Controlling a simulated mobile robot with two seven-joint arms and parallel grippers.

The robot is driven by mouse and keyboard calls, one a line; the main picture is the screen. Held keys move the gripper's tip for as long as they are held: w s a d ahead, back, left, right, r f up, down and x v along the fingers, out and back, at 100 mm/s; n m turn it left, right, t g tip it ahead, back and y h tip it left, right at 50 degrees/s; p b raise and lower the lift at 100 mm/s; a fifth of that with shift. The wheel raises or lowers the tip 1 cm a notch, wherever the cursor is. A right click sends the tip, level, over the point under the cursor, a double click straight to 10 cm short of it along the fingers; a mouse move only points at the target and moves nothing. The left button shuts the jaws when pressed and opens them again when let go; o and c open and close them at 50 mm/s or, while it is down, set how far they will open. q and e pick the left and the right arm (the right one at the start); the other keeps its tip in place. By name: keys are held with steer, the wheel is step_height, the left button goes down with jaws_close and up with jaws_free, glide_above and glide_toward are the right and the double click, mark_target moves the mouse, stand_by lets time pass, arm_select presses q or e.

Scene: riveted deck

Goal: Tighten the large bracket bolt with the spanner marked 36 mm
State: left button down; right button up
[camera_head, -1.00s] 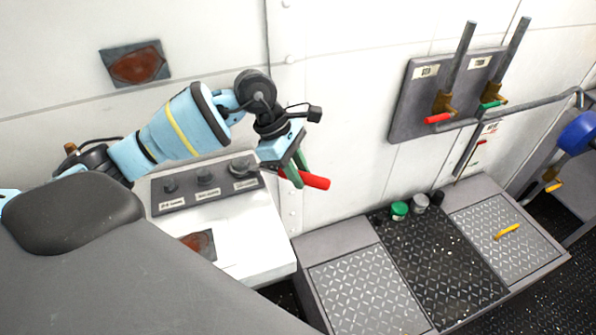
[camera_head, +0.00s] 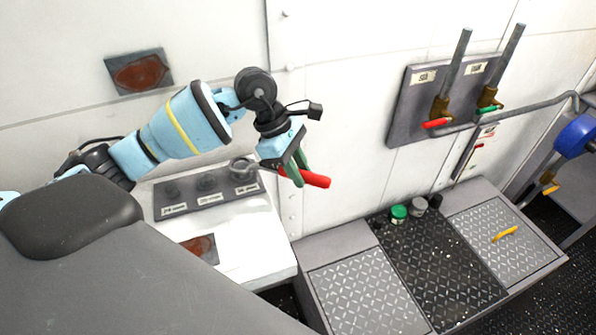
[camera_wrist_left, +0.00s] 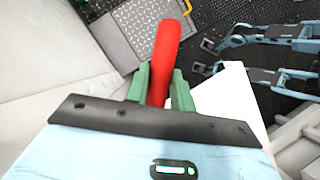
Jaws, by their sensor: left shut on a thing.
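My left gripper (camera_head: 292,167) is shut on a red handle (camera_head: 316,180), beside the wall and near the right end of the labelled rack. In the left wrist view the red handle (camera_wrist_left: 167,58) stands between the green fingers (camera_wrist_left: 160,88). A grey ring-like head (camera_head: 243,168) shows left of the gripper, over the rack's right end; it lines up with the handle, but the join is hidden. I cannot tell whether it touches the rack. The dark rack (camera_head: 208,193) bears small labels, too blurred to read. I cannot make out the large bracket bolt. My right gripper is not in view.
The rack lies on a white bench (camera_head: 255,240). A wall panel (camera_head: 402,122) on the right carries two levers with red and green parts. Below it is a low step (camera_head: 350,290) with a green-lidded jar (camera_head: 399,213) and a yellow handle (camera_head: 504,234).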

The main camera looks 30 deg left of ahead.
arm_select(q)
steer(key=shift+r+p, duration=0.6)
steer(key=shift+r, duration=1.25)
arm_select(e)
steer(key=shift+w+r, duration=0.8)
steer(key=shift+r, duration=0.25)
arm_select(q)
steer(key=shift+d, duration=0.1)
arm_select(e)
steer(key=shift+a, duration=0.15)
